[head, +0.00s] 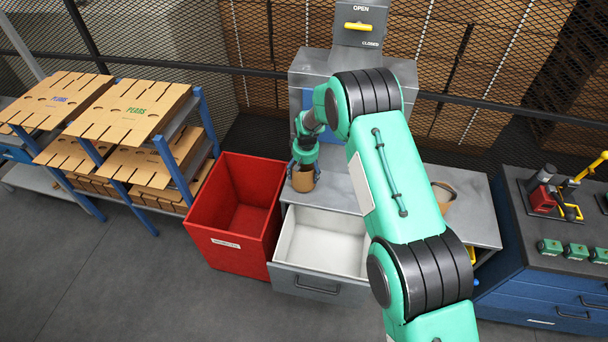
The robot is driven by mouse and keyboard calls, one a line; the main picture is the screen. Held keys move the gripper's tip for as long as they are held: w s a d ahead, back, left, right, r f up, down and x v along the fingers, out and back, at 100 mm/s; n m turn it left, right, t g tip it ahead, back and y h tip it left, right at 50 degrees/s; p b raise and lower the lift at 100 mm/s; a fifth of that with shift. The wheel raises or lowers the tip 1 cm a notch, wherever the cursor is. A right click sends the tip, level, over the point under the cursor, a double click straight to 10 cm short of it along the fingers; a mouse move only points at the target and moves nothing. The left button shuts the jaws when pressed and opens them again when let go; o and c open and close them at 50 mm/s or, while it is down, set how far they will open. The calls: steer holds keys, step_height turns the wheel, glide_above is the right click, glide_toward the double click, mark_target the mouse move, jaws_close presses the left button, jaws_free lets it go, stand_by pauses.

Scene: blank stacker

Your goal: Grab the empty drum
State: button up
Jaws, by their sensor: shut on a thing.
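A small brown cardboard drum (303,183) is upright on the left part of the grey workbench top (335,188), above the open drawer. My gripper (303,172) comes down on the drum from above and is shut on it, covering most of its top. I cannot see inside this drum. A second brown drum-like container (443,192) stands on the bench to the right, partly hidden behind my green arm.
An open white-lined drawer (320,243) juts out below the bench. A red open bin (235,212) stands left of it. Shelves with flat cardboard blanks (128,108) are further left. A grey machine with a yellow handle (358,26) rises behind. A blue cabinet (545,290) is right.

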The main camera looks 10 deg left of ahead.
step_height(320, 180, up, 2)
steer(key=shift+r, duration=0.1)
steer(key=s+d, duration=0.2)
steer(key=s, duration=0.2)
steer(key=s+d+r+b, duration=0.1)
steer(key=s+d, duration=0.1)
steer(key=s, duration=0.3)
steer(key=s+d, duration=0.3)
steer(key=s, duration=0.2)
steer(key=shift+s+r+b, duration=0.2)
steer(key=shift+b, duration=0.1)
steer(key=shift+c, duration=0.2)
steer(key=shift+d, duration=0.1)
